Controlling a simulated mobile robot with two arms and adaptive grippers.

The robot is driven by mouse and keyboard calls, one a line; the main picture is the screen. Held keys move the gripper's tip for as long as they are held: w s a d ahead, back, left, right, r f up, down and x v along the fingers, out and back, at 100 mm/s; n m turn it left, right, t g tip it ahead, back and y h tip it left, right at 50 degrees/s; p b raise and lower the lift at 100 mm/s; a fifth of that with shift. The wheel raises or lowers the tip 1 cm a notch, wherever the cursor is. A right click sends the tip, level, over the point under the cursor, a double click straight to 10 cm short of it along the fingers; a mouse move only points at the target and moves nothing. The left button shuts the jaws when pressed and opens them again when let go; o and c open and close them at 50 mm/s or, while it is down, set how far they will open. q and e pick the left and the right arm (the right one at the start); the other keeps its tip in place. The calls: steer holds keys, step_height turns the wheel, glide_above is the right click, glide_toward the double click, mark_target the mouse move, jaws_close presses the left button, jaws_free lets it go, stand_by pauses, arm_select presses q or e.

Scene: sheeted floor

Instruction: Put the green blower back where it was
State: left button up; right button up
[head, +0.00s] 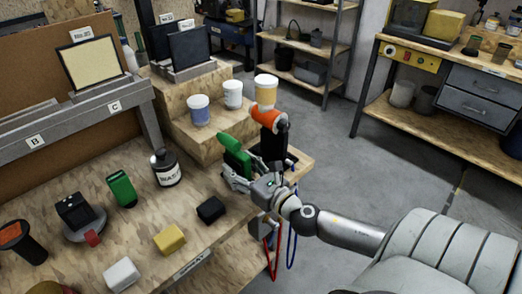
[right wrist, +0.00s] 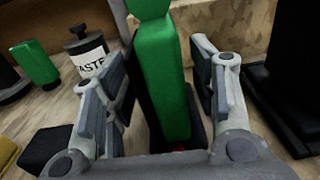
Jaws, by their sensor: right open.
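The green blower (head: 236,158) stands near the right edge of the wooden bench, just in front of the stepped wooden block. In the right wrist view the green blower (right wrist: 163,80) is upright between the two fingers, over a dark base. My right gripper (head: 240,176) is open around it. A gap shows between each finger and the blower in the right wrist view (right wrist: 162,62). The blower's lower part is partly hidden by the gripper in the head view. My left gripper is not in view.
An orange-and-black tool (head: 268,122) stands just behind the gripper. Cups stand on the stepped wooden block (head: 192,145).

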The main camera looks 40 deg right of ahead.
steer(key=s+b, duration=0.3)
steer(key=s, duration=0.7)
steer(key=shift+s+d, duration=0.2)
steer(key=shift+d, duration=0.1)
steer(key=shift+r, duration=0.1)
